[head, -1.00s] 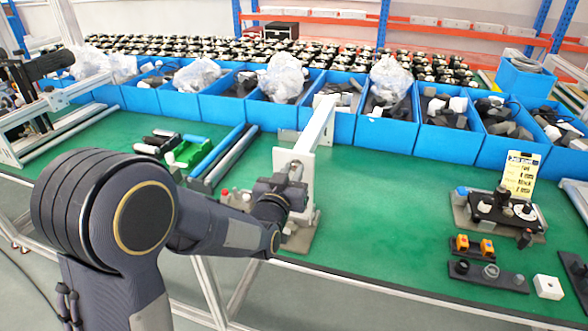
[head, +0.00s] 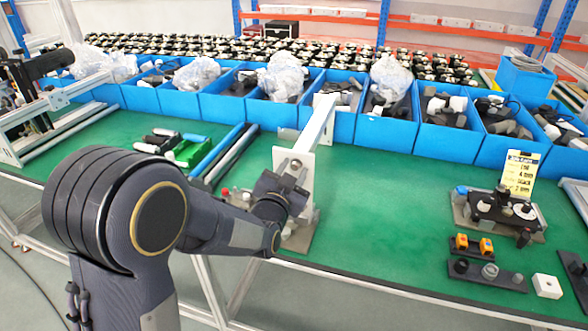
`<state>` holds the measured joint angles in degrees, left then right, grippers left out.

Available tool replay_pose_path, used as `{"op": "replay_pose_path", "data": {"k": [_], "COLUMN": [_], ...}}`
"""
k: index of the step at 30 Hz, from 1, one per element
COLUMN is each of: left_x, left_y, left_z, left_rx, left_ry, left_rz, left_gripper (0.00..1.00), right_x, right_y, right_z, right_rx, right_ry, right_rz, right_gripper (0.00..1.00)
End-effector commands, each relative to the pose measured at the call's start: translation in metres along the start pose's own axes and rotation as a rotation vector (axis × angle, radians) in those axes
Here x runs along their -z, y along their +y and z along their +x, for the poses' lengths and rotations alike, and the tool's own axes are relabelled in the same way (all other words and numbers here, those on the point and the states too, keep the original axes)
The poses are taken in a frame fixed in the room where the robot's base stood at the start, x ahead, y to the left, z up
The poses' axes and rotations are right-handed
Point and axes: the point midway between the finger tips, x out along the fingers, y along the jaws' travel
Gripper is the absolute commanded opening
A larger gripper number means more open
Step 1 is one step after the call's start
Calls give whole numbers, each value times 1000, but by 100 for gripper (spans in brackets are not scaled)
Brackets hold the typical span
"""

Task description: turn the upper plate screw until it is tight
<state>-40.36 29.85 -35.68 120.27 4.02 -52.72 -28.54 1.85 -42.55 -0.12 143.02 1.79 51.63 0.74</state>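A white upright plate (head: 303,165) stands on a grey base on the green bench, with a slanted white bar above it. My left gripper (head: 292,172) is at the plate's front face, beside its upper part. The gripper's dark body and wrist cover the spot where a screw could be, so I see no screw. Its fingertips are too small and hidden to tell whether they are open or shut. My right gripper is not in view.
Blue bins (head: 387,131) with dark parts line the back of the green bench (head: 375,215). At right stand a fixture (head: 500,212) with a yellow card (head: 521,173), and a white block (head: 547,286). Green tools (head: 190,152) lie left. The bench between plate and fixture is clear.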

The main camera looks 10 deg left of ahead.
Motion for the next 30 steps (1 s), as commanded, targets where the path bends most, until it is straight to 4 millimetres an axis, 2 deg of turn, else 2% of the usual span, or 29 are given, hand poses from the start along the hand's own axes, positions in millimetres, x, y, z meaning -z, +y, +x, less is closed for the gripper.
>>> {"op": "replay_pose_path", "data": {"k": [4, 19, 24, 30], "left_x": [-6, -5, -1, 0], "left_y": [1, 1, 0, -1], "left_z": [0, 0, 0, 0], "left_rx": [5, 2, 1, 1], "left_ry": [4, 5, 3, 1], "left_rz": [-145, -703, -820, -832], "left_gripper": [35, 35, 35, 35], "right_x": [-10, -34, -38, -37], "right_y": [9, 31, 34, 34], "right_z": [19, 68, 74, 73], "right_rx": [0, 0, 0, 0], "right_ry": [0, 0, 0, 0], "right_rz": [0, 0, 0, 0], "right_gripper": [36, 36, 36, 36]}}
